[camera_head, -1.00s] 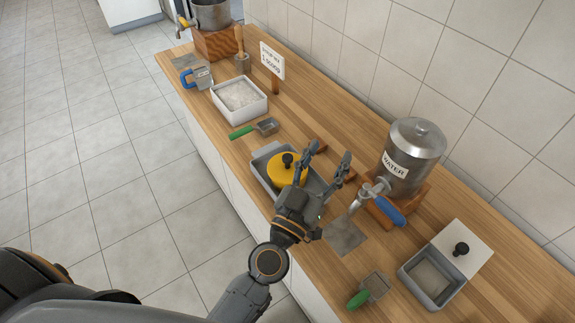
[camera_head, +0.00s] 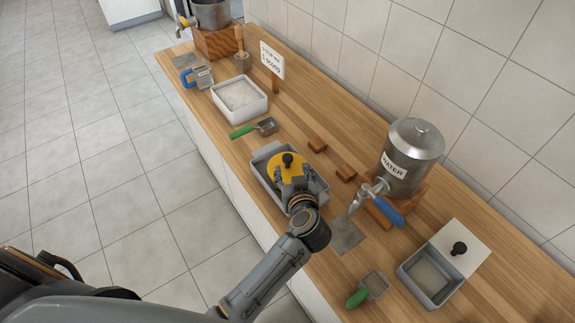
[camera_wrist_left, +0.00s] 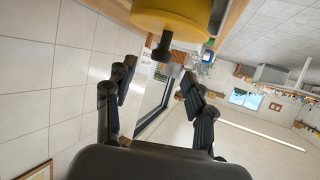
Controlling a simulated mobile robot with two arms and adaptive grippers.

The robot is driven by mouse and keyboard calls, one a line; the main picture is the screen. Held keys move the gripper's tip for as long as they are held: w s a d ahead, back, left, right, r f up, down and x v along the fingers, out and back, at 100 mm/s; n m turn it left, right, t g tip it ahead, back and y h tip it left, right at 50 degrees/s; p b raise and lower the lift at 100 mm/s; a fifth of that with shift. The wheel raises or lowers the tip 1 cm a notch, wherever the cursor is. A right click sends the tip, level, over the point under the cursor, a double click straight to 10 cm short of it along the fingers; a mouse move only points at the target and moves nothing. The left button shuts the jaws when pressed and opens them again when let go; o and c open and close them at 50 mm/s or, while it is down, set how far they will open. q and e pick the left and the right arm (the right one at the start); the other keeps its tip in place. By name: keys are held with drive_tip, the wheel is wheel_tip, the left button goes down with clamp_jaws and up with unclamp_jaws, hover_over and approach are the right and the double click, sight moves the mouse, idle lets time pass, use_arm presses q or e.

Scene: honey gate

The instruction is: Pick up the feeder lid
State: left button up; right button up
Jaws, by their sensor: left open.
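The feeder lid is a round yellow disc with a black knob. In the head view the yellow lid (camera_head: 262,174) lies over the grey tray (camera_head: 322,192) on the counter. My left gripper (camera_head: 291,172) is over the lid's right part, close to the black knob, and hides part of both lid and tray. In the left wrist view the yellow lid (camera_wrist_left: 172,20) is at the top, its knob pointing toward the space between the open fingers of my left gripper (camera_wrist_left: 158,85). The fingers look apart from the knob. My right gripper is not in view.
A steel water dispenser (camera_head: 412,160) with a blue-handled tap stands right of the tray. Small wooden blocks (camera_head: 346,172) lie behind it. A green-handled scoop (camera_head: 265,126) and a white bin (camera_head: 240,98) are to the left. A second grey box (camera_head: 430,277) is at right.

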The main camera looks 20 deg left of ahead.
sight(289, 163)
use_arm(q)
drive_tip(key=x, duration=0.6)
drive_tip(key=shift+a+f+p, duration=0.2)
drive_tip(key=shift+f+p, duration=0.1)
drive_tip(key=shift+p, duration=0.05)
clamp_jaws()
drive_tip(key=shift+r, duration=0.1)
